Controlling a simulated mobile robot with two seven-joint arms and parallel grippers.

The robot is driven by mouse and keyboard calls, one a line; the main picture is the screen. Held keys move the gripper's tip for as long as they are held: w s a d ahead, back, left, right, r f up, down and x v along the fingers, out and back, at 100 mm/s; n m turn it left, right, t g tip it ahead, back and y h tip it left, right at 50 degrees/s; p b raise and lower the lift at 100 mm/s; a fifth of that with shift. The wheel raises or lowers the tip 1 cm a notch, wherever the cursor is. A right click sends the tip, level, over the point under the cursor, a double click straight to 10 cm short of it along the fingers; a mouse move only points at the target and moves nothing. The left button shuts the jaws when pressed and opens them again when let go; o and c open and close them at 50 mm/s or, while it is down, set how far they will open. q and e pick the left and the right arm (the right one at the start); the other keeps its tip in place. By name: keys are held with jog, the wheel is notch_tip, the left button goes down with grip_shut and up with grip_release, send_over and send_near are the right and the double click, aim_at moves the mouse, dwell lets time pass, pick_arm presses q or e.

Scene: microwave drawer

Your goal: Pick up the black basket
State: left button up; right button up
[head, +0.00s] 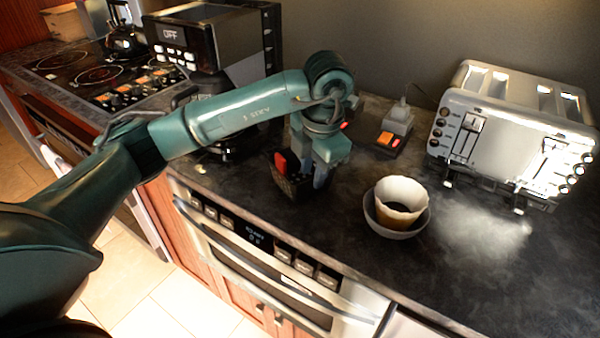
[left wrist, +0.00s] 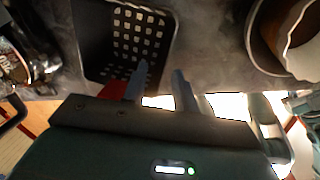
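The black basket (head: 292,187) stands on the dark countertop near its front edge, with a red item (head: 280,162) in it. My left gripper (head: 321,178) points down at the basket's right side. In the left wrist view the basket's (left wrist: 125,40) perforated inside shows. The left gripper's (left wrist: 161,76) two fingers are apart there, one over the basket's opening and the other by its right wall. The wall appears to lie between them, but I cannot tell whether they touch it. My right gripper is not in view.
A white cup in a grey bowl (head: 418,222) stands right of the basket. A silver toaster (head: 515,125) is at the back right. A small device with an orange button (head: 385,138) lies behind. The stove (head: 100,75) is at left.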

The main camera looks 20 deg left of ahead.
pick_arm(q)
notch_tip(320, 180, down, 5)
jog(key=shift+w+a+r+p, duration=0.1)
jog(key=shift+w+a+p, duration=0.05)
jog(key=shift+p, duration=0.4)
jog(key=shift+c, duration=0.5)
grip_shut()
